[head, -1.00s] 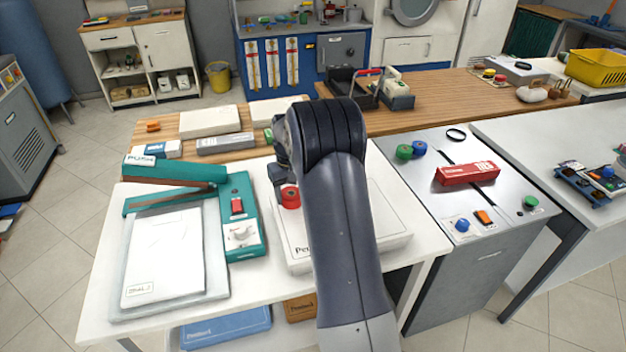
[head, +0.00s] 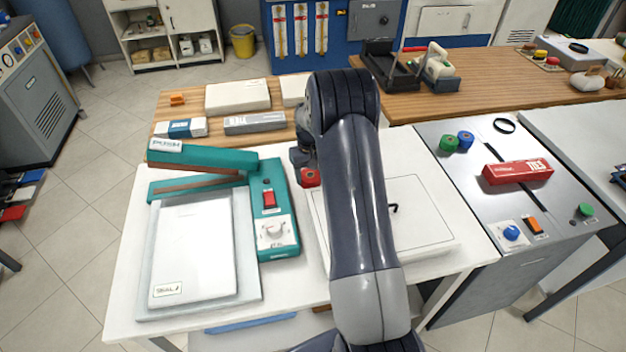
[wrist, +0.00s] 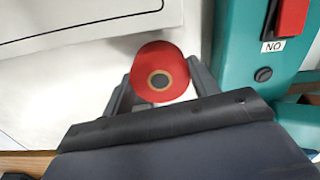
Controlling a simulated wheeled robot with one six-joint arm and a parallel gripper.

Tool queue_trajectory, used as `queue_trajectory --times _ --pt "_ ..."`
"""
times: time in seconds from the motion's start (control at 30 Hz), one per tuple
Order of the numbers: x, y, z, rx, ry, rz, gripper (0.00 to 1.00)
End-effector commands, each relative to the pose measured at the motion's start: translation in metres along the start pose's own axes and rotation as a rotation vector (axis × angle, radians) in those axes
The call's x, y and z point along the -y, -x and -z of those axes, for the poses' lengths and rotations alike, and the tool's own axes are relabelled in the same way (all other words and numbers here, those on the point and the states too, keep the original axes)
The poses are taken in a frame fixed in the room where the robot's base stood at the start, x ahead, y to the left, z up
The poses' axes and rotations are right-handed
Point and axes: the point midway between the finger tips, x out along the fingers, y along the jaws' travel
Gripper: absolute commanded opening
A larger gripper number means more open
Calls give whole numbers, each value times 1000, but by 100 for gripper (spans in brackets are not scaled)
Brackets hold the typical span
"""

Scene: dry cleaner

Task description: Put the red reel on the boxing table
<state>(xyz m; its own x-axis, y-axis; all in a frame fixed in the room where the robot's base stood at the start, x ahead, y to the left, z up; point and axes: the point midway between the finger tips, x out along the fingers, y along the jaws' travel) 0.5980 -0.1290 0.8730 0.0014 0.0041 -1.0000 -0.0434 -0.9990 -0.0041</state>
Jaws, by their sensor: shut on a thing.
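The red reel (head: 311,178) is a short red cylinder. In the wrist view the red reel (wrist: 150,57) shows a tan and dark centre and sits between both fingers. My gripper (wrist: 160,76) is shut on it; in the head view my gripper (head: 304,160) is partly hidden by my arm. The reel is over the left back part of a flat white box (head: 425,240), close to the teal sealer; whether it touches the box is unclear. The box lies on a white table (head: 130,290). No table is labelled as the boxing table.
A teal sealer (head: 277,238) with a white packet (head: 190,250) fills the table's left side. Behind is a wooden top (head: 192,93) with flat boxes. At right, a grey-topped table (head: 465,175) holds a red box (head: 517,171), reels and small items.

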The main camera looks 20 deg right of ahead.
Motion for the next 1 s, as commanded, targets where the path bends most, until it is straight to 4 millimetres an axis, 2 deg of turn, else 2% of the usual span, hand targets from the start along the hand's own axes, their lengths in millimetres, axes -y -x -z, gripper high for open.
queue_trajectory --times 0.23,0.57,0.6,0.87,1.0 --pt "0 -31 -1 2 0 0 30" --pt "0 -36 0 1 0 0 30" --pt "0 -36 0 1 0 0 57" --pt "0 -35 0 1 0 0 78" --pt "0 -35 0 1 0 0 78"
